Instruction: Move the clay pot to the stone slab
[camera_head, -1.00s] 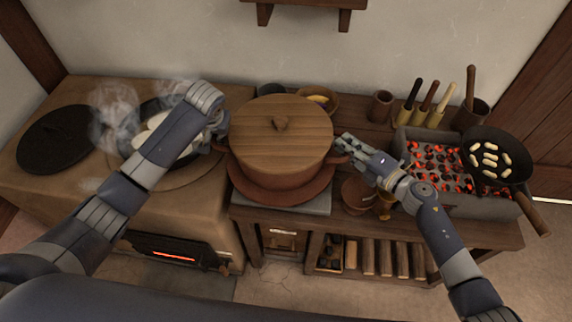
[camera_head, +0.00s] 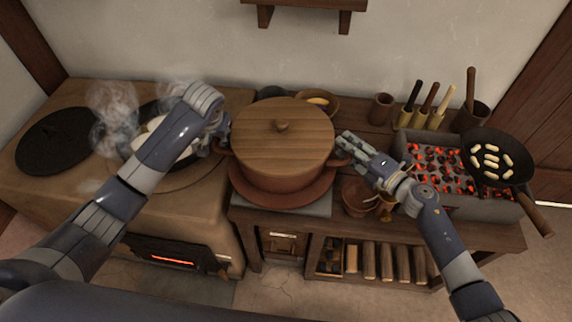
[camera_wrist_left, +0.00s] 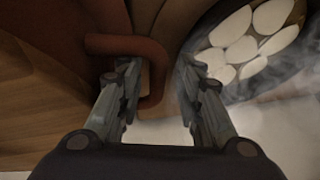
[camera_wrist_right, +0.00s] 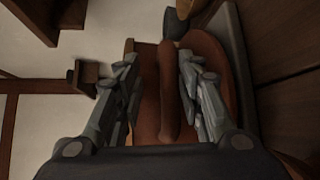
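The clay pot (camera_head: 280,178), reddish brown with a flat wooden lid (camera_head: 283,130), stands upright in a wide reddish dish (camera_head: 285,199) on the grey stone slab (camera_head: 320,207). My left gripper (camera_head: 215,143) is at its left handle. In the left wrist view, the open fingers of this gripper (camera_wrist_left: 160,95) stand apart, with the curved handle (camera_wrist_left: 125,45) at and partly between them. My right gripper (camera_head: 348,145) is at the right handle (camera_head: 342,161). In the right wrist view, the open fingers of this gripper (camera_wrist_right: 160,90) straddle the upright handle (camera_wrist_right: 169,95).
A steaming pan (camera_head: 148,140) and a black lid (camera_head: 57,141) are on the clay stove at left. A glowing brazier (camera_head: 445,165) with a frying pan (camera_head: 495,155) stands at right. A small reddish bowl (camera_head: 358,196) lies below my right gripper. Bowls and tool holders line the wall.

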